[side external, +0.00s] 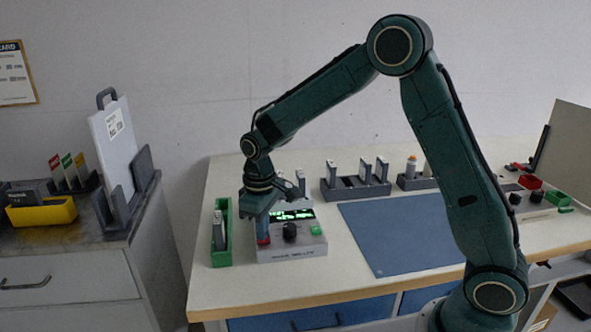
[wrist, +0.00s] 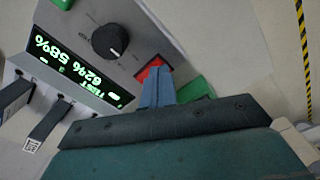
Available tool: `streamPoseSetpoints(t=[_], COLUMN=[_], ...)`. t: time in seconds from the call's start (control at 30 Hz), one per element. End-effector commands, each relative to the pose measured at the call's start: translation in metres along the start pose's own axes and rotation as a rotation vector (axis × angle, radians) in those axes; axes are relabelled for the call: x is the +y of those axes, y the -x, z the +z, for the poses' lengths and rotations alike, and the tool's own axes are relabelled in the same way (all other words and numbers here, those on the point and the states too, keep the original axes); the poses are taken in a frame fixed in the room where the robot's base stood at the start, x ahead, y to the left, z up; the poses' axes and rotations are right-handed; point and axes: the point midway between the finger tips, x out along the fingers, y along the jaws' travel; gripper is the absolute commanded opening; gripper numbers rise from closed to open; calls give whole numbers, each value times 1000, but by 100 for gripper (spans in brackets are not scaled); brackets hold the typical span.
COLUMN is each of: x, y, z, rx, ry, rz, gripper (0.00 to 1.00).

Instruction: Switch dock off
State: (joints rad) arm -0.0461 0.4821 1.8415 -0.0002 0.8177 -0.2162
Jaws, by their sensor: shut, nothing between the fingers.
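The dock (side external: 290,252) is a light grey box at the left of the bench, with a lit green display (side external: 293,214), a black knob (side external: 290,232) and a green button (side external: 316,230). My gripper (side external: 263,229) is shut and empty, pointing down at the dock's left front. In the wrist view, the gripper tips (wrist: 157,74) are at the red button (wrist: 150,68) and hide part of it. I cannot tell whether they touch it. The display (wrist: 70,72) is lit with percentages, and the knob (wrist: 110,42) is clear of the fingers.
A green holder (side external: 221,256) stands close left of the dock, with a module in it. Dark racks (side external: 352,192) with modules stand behind. A blue mat (side external: 395,235) lies clear at right. A side cabinet (side external: 70,270) with a yellow bin (side external: 42,213) is at far left.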

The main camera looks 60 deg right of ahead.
Motion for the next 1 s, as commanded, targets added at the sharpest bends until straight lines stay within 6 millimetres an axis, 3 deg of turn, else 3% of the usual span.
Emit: streamPoseSetpoints(t=[0.43, 1.0], x=[0, 0], y=[0, 32], z=[0, 0], rx=[-1, 1], ry=[0, 0], rz=[0, 0], gripper=[0, 0])
